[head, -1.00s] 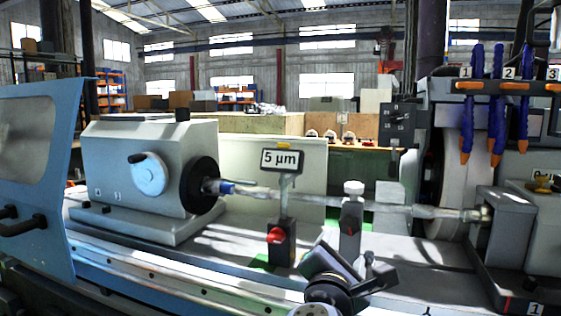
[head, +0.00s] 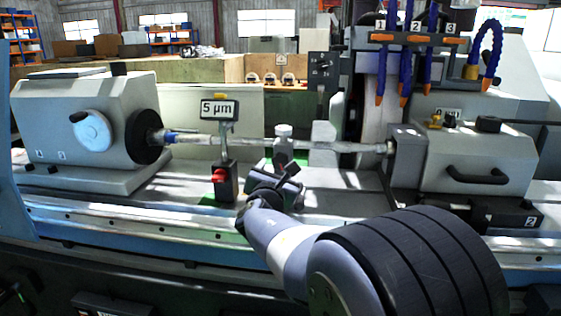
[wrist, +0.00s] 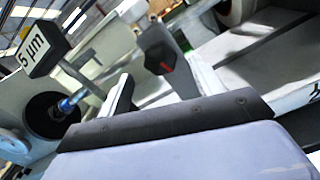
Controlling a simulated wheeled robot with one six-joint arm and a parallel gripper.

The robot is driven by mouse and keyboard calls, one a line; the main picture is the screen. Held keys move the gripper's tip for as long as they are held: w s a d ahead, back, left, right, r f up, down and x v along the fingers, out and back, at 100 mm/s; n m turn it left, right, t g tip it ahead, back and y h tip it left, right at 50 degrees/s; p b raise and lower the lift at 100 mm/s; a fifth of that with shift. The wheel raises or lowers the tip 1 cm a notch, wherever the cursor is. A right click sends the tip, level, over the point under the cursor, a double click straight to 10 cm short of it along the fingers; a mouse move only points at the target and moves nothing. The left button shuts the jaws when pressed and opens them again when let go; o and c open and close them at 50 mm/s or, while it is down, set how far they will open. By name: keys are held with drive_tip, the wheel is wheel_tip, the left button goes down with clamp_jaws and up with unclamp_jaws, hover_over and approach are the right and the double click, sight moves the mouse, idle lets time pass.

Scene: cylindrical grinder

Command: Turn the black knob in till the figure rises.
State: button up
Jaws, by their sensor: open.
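Black knobs show on the headstock's pale disc (head: 78,117) and on top of the tailstock (head: 488,124); I cannot tell which is the task's.
A long workpiece (head: 260,144) spans from headstock to tailstock. A white-topped support (head: 284,147) stands close behind my gripper. Numbered blue hoses (head: 407,50) hang before the grinding wheel (head: 380,110). The blue door (head: 12,205) is at the left edge.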

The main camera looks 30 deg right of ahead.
sight(280, 164)
drive_tip(key=x, duration=0.6)
drive_tip(key=c, duration=1)
drive_tip(key=shift+f, duration=0.15)
